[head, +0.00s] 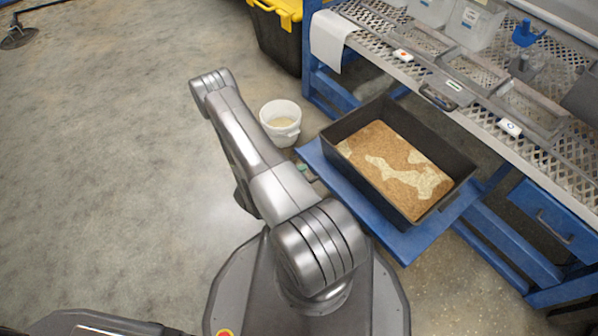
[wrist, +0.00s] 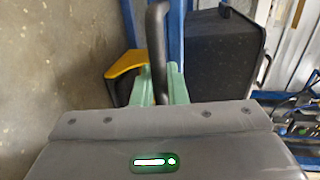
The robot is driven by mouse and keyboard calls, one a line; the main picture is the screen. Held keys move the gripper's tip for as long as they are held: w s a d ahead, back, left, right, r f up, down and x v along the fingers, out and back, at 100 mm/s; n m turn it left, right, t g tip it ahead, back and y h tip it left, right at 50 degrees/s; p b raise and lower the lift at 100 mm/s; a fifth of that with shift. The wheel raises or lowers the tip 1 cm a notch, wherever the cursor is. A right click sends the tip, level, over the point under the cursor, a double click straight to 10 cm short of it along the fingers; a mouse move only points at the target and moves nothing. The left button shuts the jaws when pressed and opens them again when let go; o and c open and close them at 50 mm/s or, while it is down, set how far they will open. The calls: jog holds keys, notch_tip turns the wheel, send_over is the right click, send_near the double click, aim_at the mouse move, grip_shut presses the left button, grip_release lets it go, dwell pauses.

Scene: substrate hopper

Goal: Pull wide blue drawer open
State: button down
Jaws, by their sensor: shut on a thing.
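A wide blue drawer (head: 412,240) juts out from under the bench, with a black tub (head: 462,165) of brown and pale substrate on it. My gripper (head: 305,172) is at the drawer's near left edge, mostly hidden behind my arm in the head view. In the wrist view, my gripper's green fingers (wrist: 157,88) are shut on a black bar handle (wrist: 157,45). A blue strip of the drawer (wrist: 175,30) shows just behind the handle. How the handle joins the drawer is hidden.
A white bucket (head: 281,122) stands on the floor close to my gripper. A black tote with a yellow lid (head: 275,32) is behind it. A smaller blue drawer (head: 553,217) is at right under the mesh-topped bench.

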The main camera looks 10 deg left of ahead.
jog(key=shift+s+a, duration=0.2)
jog(key=shift+a, duration=0.05)
jog(key=c, duration=1.5)
grip_release()
jog(key=p+v, duration=0.3)
jog(key=v, duration=1)
jog(key=shift+s+a, duration=0.25)
jog(key=shift+a, duration=0.05)
jog(key=shift+d, duration=0.1)
jog(key=shift+b+x, duration=1.5)
jog(key=shift+x, duration=5.3)
